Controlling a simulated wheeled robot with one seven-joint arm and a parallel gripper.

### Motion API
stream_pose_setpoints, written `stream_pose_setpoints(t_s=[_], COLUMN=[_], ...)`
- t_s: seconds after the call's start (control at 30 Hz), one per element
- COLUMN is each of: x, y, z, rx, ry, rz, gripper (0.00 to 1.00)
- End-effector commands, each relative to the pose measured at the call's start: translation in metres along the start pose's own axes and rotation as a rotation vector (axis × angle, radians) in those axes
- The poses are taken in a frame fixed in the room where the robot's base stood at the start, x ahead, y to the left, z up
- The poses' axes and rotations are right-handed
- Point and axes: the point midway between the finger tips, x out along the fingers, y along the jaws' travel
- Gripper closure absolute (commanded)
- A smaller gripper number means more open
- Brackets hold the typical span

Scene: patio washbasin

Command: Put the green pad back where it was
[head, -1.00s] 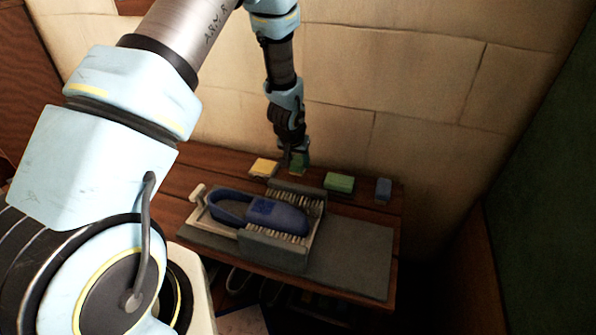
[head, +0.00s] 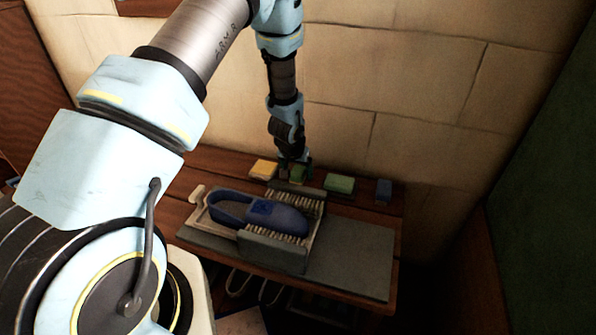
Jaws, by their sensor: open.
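A small green pad (head: 298,175) is at my gripper, at the back of the wooden table, between a yellow pad and a larger green block. My gripper (head: 294,168) reaches down from above and is open, with its fingers right at the green pad. The fingers are small and dark here, so I cannot tell whether they still touch it. The pad's underside is hidden behind the brush fixture, so I cannot see fully what it rests on.
A yellow pad (head: 263,169), a green-topped block (head: 339,184) and a blue block (head: 383,191) line the table's back edge. In front, a blue shoe (head: 262,213) lies between brushes in a fixture (head: 272,250). The grey mat (head: 350,262) is bare at right. A wall stands close behind.

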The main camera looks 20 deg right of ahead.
Motion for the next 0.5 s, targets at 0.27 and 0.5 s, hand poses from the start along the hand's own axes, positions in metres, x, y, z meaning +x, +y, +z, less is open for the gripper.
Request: stream_pose_setpoints(t_s=[0.27, 0.5], x=[-0.010, -0.058], y=[0.000, 0.000], z=[-0.002, -0.003], rx=[0.000, -0.002], ry=[0.000, 0.002], rz=[0.000, 0.000], gripper=[0.18, 0.18])
